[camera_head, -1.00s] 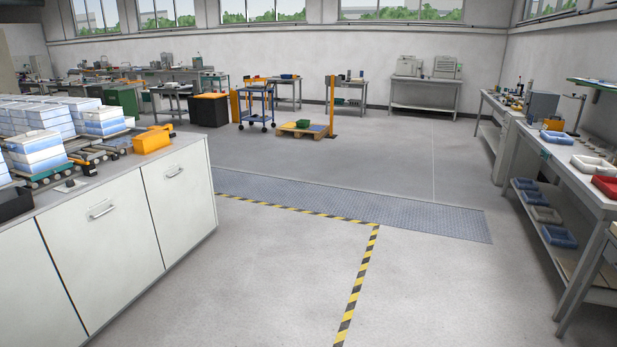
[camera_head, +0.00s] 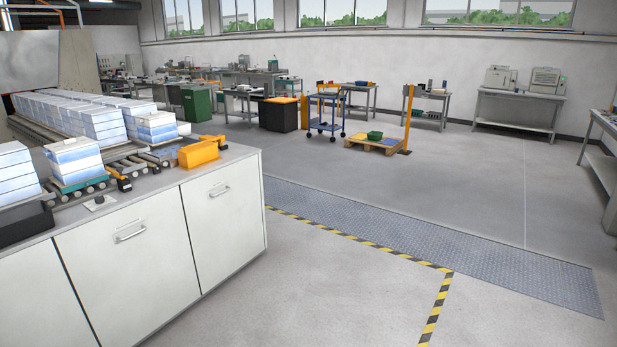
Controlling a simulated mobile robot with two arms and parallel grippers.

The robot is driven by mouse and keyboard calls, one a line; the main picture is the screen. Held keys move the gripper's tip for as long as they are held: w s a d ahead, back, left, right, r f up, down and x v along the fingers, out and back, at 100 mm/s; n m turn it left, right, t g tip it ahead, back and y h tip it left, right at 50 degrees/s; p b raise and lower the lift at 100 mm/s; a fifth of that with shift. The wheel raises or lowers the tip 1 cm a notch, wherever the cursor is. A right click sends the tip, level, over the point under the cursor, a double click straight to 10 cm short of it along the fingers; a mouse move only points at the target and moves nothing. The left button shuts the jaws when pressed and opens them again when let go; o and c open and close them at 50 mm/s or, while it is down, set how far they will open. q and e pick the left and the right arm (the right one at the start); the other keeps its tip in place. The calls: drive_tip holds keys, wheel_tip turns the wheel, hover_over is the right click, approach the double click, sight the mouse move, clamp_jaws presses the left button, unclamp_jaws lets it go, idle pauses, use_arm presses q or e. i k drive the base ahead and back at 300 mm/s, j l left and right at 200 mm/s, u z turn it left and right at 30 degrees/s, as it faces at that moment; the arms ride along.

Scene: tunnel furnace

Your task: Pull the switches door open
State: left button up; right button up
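A long white cabinet (camera_head: 75,288) stands at the left in the head view, with several flat door panels. One door (camera_head: 222,225) near its right end has a small metal handle (camera_head: 220,191) and looks shut. The door beside it (camera_head: 135,275) has a handle (camera_head: 130,235) and also looks shut. I see no label that tells which door is the switches door. Neither of my grippers is in view.
White-blue stacks (camera_head: 75,160) sit on rollers on the cabinet top, near an orange box (camera_head: 198,154). Open floor (camera_head: 350,290) lies right of the cabinet, with yellow-black tape (camera_head: 437,310) and a metal floor strip (camera_head: 430,235). A blue trolley (camera_head: 325,115) and a pallet (camera_head: 373,144) stand farther back.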

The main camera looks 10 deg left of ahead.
sight(222, 207)
drive_tip(key=i+j+u, duration=0.2)
drive_tip(key=i+u, duration=0.6)
drive_tip(key=i, duration=0.2)
drive_tip(key=i+l+u, duration=0.15)
drive_tip(key=i+u, duration=0.25)
drive_tip(key=i+j+z, duration=0.1)
drive_tip(key=i, duration=2.4)
